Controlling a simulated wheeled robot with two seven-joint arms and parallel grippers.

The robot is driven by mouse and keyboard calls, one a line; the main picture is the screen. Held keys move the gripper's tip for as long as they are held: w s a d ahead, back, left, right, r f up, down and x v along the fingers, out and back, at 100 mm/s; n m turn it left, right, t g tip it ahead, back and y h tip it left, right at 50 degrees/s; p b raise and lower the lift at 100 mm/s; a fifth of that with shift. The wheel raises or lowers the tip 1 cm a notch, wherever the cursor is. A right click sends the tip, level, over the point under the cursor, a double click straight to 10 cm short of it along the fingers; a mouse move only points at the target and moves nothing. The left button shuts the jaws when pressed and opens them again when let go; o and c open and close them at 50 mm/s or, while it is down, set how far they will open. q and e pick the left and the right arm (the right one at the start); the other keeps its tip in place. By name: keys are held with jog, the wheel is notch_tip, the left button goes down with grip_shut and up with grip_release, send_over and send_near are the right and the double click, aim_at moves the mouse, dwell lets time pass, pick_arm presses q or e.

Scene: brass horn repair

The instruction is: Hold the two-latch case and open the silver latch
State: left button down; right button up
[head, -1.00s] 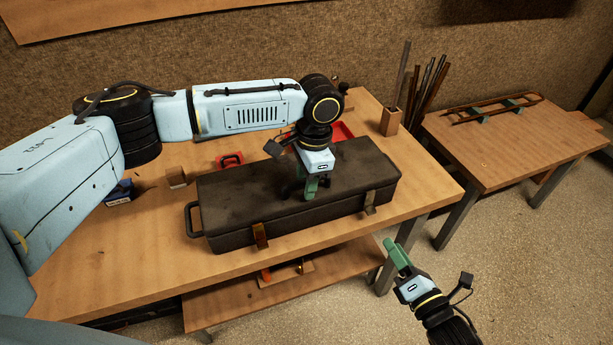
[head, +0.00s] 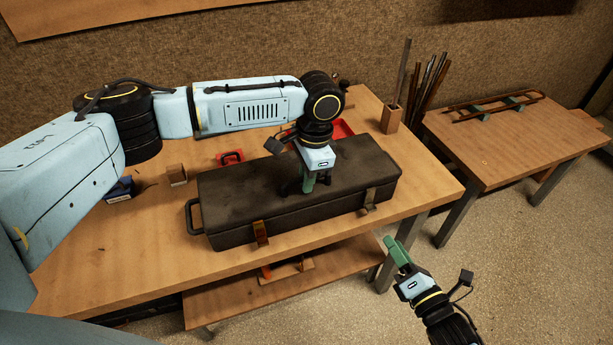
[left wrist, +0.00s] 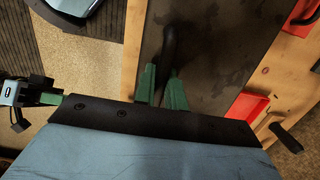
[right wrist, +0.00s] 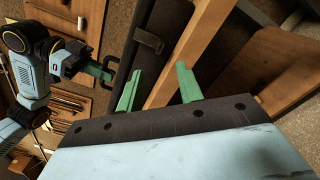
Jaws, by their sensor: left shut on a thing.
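The dark case (head: 240,205) lies closed on the workbench, its long front side toward me. A copper-coloured latch (head: 260,234) is on the left of its front. A paler, greyish latch (head: 369,201) is on the right; both appear closed. My left gripper (head: 309,184) is above the middle of the lid, shut on the dark lid handle (left wrist: 170,45), which shows at its fingertips in the left wrist view. My right gripper (head: 391,246) is open and empty, off the bench's front edge, below and right of the pale latch. Its fingers (right wrist: 157,85) stand apart in the right wrist view.
The workbench (head: 120,265) has a red tray (head: 342,130) behind the case, a red item (head: 230,157) and a wooden block (head: 177,175). A lower shelf (head: 225,305) is underneath. A second table (head: 510,145) stands right. The floor around my right gripper is clear.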

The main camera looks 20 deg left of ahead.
dwell(0.6)
jog(key=c, duration=0.7)
jog(key=shift+m, duration=0.3)
grip_shut()
jog(key=n+t+h, duration=0.1)
jog(key=n+h, duration=0.1)
jog(key=n, duration=0.6)
jog(key=w+d+n+t+h, duration=0.1)
jog(key=n, duration=0.7)
jog(key=d+n+t+h, duration=0.1)
jog(key=n+h, duration=0.1)
jog(key=n, duration=0.7)
jog(key=shift+w+r+h, duration=0.1)
jog(key=shift+w+h, duration=0.2)
jog(key=shift+w, duration=0.05)
